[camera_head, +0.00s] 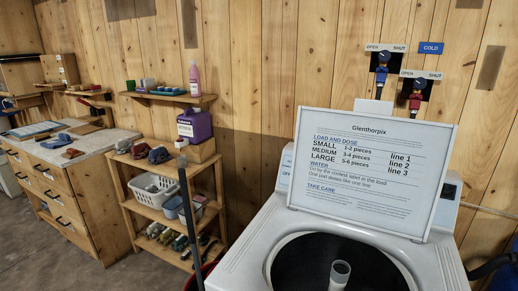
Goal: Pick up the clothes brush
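I cannot clearly make out which thing is the clothes brush. A small brown, brush-like object (72,153) lies on the pale top of the drawer cabinet at the left, but it is too small to be sure of. A blue item (57,141) lies just behind it on the same top. My gripper is not in view.
A white washing machine (240,262) with an open lid and a sign (372,172) fills the right. A wooden shelf unit (150,209) holds a purple jug (196,126), a white basket (153,190) and bottles. A dark pole (188,215) stands before it. Grey floor shows at lower left.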

